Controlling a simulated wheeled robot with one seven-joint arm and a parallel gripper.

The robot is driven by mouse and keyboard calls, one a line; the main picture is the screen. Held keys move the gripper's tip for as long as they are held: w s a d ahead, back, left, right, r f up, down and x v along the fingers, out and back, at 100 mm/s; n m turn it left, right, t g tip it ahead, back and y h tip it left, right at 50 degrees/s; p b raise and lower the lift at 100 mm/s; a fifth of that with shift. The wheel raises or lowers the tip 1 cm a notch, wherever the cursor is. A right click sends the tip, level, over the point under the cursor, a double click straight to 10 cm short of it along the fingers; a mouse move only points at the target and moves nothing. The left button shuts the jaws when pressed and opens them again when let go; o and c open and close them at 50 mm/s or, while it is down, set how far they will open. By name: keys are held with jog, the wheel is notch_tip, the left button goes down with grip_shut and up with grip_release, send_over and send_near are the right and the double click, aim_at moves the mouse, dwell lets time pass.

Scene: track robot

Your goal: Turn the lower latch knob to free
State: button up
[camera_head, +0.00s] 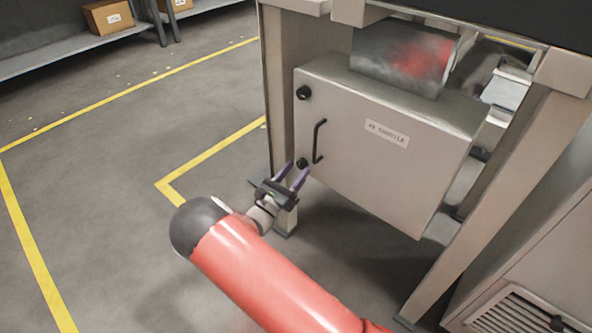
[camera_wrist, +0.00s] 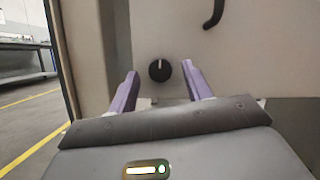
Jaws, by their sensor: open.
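The lower latch knob (camera_head: 302,163) is a small black round knob near the lower left corner of the grey cabinet door (camera_head: 375,165). In the wrist view the knob (camera_wrist: 159,70) carries a white mark pointing about straight up. My gripper (camera_head: 293,168) has purple fingers and is at the knob's height in front of the door. In the wrist view my gripper (camera_wrist: 160,82) is open, with one finger on each side of the knob and visible gaps to it. Whether the fingertips reach the knob's depth is unclear.
An upper black knob (camera_head: 304,92) and a black bar handle (camera_head: 319,141) are on the same door. The handle's lower end (camera_wrist: 213,14) shows above right in the wrist view. A frame leg (camera_head: 500,190) stands at the right. Open floor lies to the left.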

jog(key=shift+w+d+r, duration=0.15)
jog(key=shift+w+d, duration=0.05)
jog(key=shift+w, duration=0.05)
jog(key=c, duration=1)
